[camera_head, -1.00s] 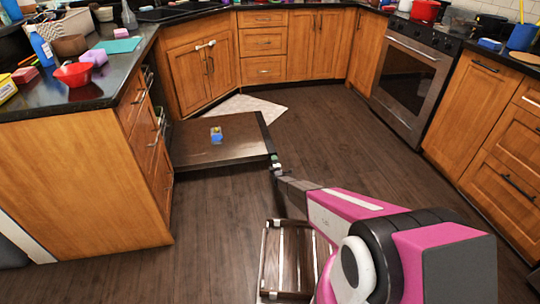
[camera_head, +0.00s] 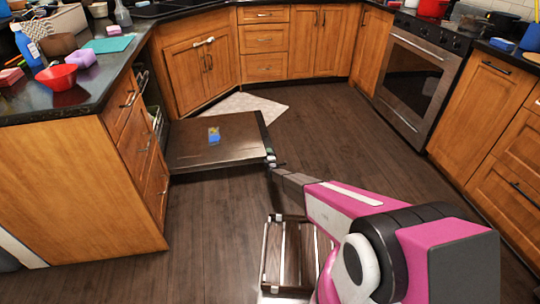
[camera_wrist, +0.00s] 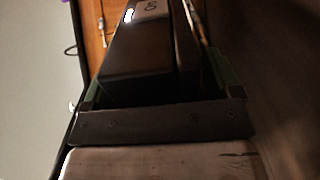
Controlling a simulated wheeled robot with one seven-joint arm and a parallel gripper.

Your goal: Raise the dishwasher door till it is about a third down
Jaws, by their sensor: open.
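The dishwasher door (camera_head: 205,148) hangs folded down, nearly flat and a little above the floor, out from the left cabinet run. A small blue and yellow item (camera_head: 214,135) rests on its inner face. My gripper (camera_head: 271,160) is at the door's outer right corner, seen small in the head view. In the wrist view a dark slab edge (camera_wrist: 150,55), which looks like the door, lies between the green-edged fingers of my open gripper (camera_wrist: 160,95). I cannot tell whether the fingers touch it.
A light mat (camera_head: 245,106) lies beyond the door. The left counter (camera_head: 60,105) holds a red bowl (camera_head: 56,76) and other items. Open floor (camera_head: 340,135) lies right of the door toward the oven (camera_head: 415,70).

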